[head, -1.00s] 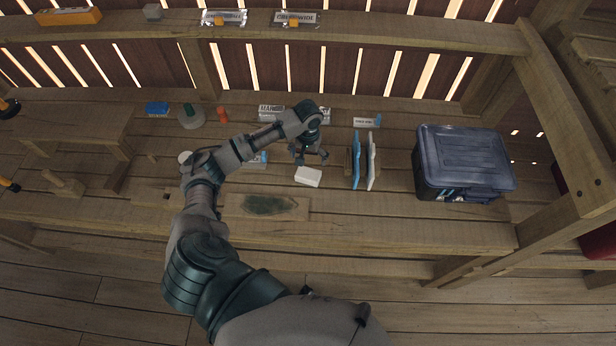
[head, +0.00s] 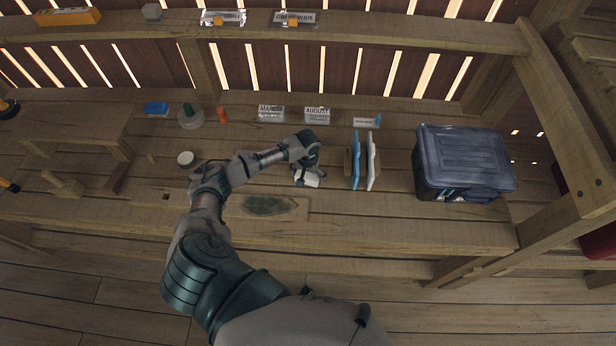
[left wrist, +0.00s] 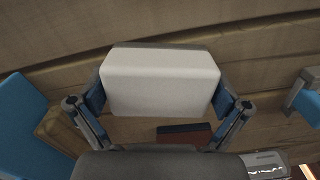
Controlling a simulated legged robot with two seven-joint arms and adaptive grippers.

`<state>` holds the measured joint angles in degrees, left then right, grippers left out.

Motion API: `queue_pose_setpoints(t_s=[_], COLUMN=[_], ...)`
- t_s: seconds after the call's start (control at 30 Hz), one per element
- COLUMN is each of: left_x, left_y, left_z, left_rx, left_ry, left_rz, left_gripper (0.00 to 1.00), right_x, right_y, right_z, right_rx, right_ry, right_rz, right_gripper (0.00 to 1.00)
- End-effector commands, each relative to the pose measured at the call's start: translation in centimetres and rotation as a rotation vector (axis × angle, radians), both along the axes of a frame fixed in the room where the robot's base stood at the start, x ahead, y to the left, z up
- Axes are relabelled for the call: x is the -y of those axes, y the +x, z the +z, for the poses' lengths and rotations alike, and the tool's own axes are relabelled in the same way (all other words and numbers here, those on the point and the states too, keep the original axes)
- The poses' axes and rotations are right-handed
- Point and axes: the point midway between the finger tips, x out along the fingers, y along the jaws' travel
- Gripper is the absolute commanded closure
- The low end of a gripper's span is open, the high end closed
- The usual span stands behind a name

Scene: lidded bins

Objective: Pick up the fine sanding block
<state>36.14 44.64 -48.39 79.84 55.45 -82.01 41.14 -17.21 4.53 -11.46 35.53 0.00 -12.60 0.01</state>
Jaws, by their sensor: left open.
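A white block (head: 314,180), which I take to be the sanding block, lies on the wooden bench. My left gripper (head: 305,179) is right over it in the head view and hides part of it. In the left wrist view the white block (left wrist: 160,80) sits between the two open fingers, with a blue pad at each side. The pads are very close to its ends; I cannot tell whether they touch. No grade label is readable on the block. My right gripper is out of view.
Upright blue and white panels (head: 372,162) stand just right of the gripper. A dark lidded bin (head: 465,160) is farther right. Label stands (head: 317,114) line the back. A green-stained board (head: 300,213) lies in front. A dark-and-red block (left wrist: 185,132) shows beyond the white block.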

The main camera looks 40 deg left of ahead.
Motion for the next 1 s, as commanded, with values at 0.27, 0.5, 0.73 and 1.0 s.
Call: queue_pose_setpoints(t_s=[0.27, 0.5, 0.73, 1.0], left_x=[0.0, 0.0, -0.1, 1.1], left_y=[0.0, 0.0, 0.1, -1.6], left_z=[0.0, 0.1, 1.4, 3.8], left_rx=[-0.001, 0.000, 0.002, -0.002], left_ry=[0.001, 0.000, 0.001, -0.001], left_rz=[0.000, 0.000, 0.001, -0.004], left_gripper=[0.45, 0.51, 0.51, 0.51], right_x=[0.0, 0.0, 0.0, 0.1], right_y=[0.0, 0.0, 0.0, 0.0], right_z=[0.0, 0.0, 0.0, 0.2], right_rx=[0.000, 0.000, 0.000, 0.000], right_ry=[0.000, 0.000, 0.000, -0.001], right_rz=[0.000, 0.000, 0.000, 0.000], right_gripper=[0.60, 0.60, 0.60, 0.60])
